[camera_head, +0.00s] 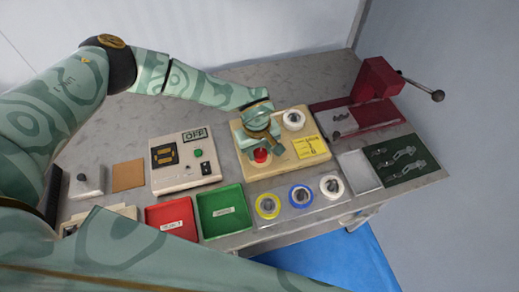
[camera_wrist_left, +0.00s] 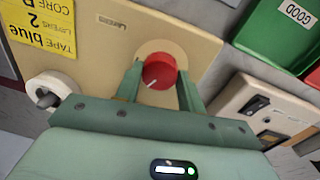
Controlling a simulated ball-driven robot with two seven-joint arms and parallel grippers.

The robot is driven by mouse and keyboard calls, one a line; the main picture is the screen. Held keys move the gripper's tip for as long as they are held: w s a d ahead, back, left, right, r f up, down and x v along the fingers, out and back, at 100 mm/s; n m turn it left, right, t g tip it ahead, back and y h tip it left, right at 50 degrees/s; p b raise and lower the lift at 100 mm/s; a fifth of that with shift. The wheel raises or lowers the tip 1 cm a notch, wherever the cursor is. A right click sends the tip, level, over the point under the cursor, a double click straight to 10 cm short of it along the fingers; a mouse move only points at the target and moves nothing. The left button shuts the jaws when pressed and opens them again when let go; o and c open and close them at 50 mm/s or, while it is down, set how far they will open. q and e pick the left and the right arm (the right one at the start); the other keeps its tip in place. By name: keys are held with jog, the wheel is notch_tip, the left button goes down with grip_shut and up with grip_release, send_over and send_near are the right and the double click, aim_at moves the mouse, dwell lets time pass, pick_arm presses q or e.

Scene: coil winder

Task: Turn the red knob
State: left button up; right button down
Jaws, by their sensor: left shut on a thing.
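The red knob (camera_head: 261,155) sits on the cream winder board (camera_head: 290,168) in the middle of the table. In the left wrist view the red knob (camera_wrist_left: 160,71) is round with a white pointer mark aimed toward the lower left of that picture. My left gripper (camera_head: 262,149) comes down onto it from above. In the wrist view the fingers of the left gripper (camera_wrist_left: 160,80) stand on either side of the knob and are shut on it. My right gripper is not in view.
A yellow note (camera_head: 308,148) and a white spool (camera_head: 293,120) are on the board. The control box (camera_head: 185,182) reads OFF at left. Red (camera_head: 171,219) and green (camera_head: 224,212) trays, several tape rolls and a red press (camera_head: 377,80) stand around.

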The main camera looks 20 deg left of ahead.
aim_at(256, 153)
pick_arm(q)
jog(key=shift+w+r+m, duration=0.1)
jog(key=shift+m, duration=0.2)
jog(key=o, duration=1)
jog(key=shift+c, duration=0.2)
notch_tip(256, 153, up, 16)
jog(key=p, duration=0.2)
jog(key=shift+s+a, duration=0.35)
